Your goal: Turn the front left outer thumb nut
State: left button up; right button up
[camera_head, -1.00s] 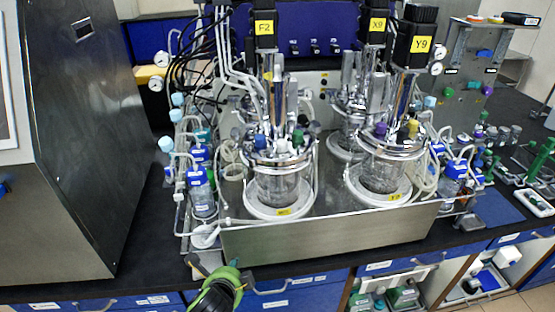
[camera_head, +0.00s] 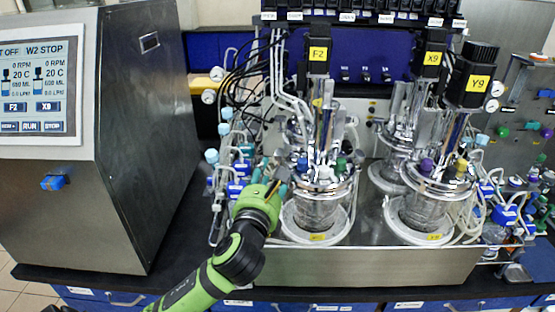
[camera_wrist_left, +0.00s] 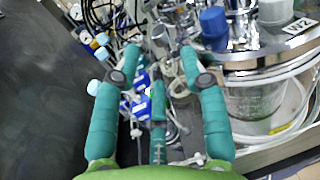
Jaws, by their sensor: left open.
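The front left vessel (camera_head: 318,212) stands in the steel tray, with a metal lid and a blue cap (camera_head: 302,164) on its left side. In the left wrist view its glass (camera_wrist_left: 258,108), lid rim and blue cap (camera_wrist_left: 213,22) fill the right side. A small metal knob (camera_wrist_left: 160,35), perhaps the outer thumb nut, shows just beyond the fingertips. In the head view I cannot pick the nut out beside my gripper. My left gripper (camera_head: 277,184) is open and empty, just left of the lid; its teal fingers (camera_wrist_left: 160,66) are spread apart. My right gripper is not in view.
A steel control cabinet (camera_head: 150,130) with a touchscreen stands at the left. Tubes and blue-labelled bottles (camera_head: 237,188) crowd the space left of the vessel. The front right vessel (camera_head: 425,212) stands to the right. The steel tray wall (camera_head: 370,268) runs along the front.

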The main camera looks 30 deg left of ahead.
aim_at(277, 159)
pick_arm(q)
jog(key=x, duration=0.3)
jog(key=p+x, duration=0.1)
jog(key=x, duration=0.2)
jog(key=shift+w+d+r, duration=0.1)
jog(key=shift+r, duration=0.1)
jog(key=shift+w+a+f+p, duration=0.1)
jog(key=shift+w+a+p, duration=0.2)
jog(key=shift+w, duration=0.3)
grip_shut()
